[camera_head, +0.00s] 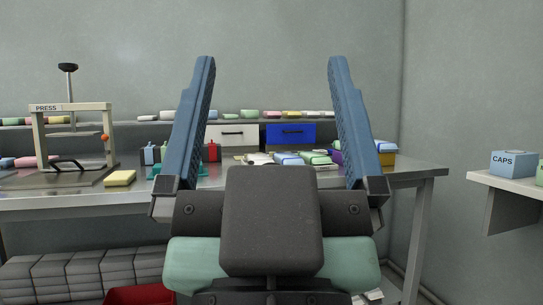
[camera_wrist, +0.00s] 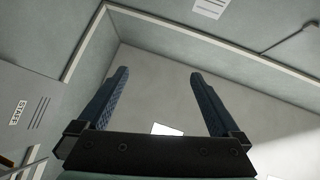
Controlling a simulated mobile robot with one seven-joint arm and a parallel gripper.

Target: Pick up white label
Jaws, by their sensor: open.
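My gripper (camera_head: 270,75) is raised in front of the workbench in the head view, its two blue fingers spread wide and pointing up, with nothing between them. In the wrist view my gripper (camera_wrist: 158,75) is also open and empty, facing walls and ceiling. I cannot single out a white label for sure. Small whitish items (camera_head: 258,158) lie among packets on the bench between the fingers, too small to identify. My gripper is nearer the camera than the bench and touches nothing there.
The metal workbench (camera_head: 90,200) holds a press (camera_head: 72,108) at left, a yellow block (camera_head: 120,178), a white drawer (camera_head: 231,135) and a blue drawer (camera_head: 291,134). Grey stacks (camera_head: 80,270) and a red bin (camera_head: 140,295) sit below.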

